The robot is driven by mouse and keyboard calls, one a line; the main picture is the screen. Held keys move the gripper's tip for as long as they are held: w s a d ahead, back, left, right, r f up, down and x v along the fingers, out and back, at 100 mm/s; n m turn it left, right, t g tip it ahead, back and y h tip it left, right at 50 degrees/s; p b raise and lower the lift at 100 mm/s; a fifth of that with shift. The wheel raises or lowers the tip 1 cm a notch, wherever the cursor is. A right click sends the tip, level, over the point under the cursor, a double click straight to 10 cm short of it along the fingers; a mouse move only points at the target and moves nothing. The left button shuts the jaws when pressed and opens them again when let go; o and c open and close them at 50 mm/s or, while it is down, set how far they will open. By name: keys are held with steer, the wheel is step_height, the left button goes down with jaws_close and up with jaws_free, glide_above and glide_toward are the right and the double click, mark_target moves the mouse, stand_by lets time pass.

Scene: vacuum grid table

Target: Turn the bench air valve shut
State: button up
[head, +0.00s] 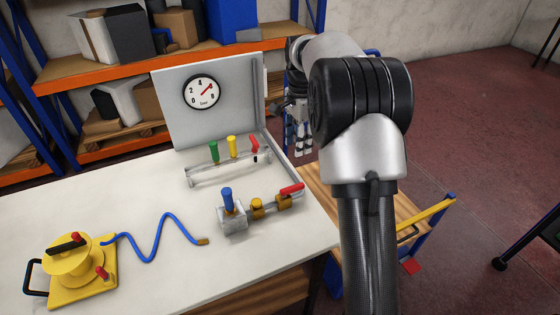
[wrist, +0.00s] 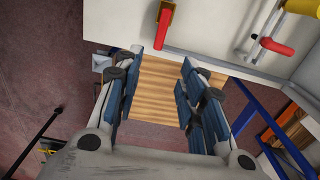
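The valve with a red lever (head: 292,189) sits at the right end of the brass pipe fittings (head: 257,208), near the bench's right edge. The lever looks roughly in line with the pipe. In the wrist view the red lever (wrist: 163,27) is at the top, ahead of the fingers, with its brass body (wrist: 168,6) cut off by the frame. My gripper (wrist: 160,68) is open and empty, apart from the lever. In the head view my gripper (head: 302,135) is beyond the bench's right edge, partly hidden by my arm. The gauge (head: 202,92) needle points up and right.
The white bench (head: 150,185) carries a clear rack (head: 215,175) with green, yellow and red handles, a blue-knobbed block (head: 232,222), a blue hose (head: 150,250) and a yellow vacuum device (head: 75,270). A grey panel (head: 170,125) stands behind. A wooden-topped cart (head: 320,200) is right of the bench.

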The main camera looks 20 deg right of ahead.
mark_target(296, 185)
step_height(296, 185, down, 18)
steer(key=b, duration=0.6)
steer(key=shift+w+d+r, duration=0.1)
steer(key=shift+d+r, duration=0.05)
steer(key=shift+c, duration=0.6)
jaws_close()
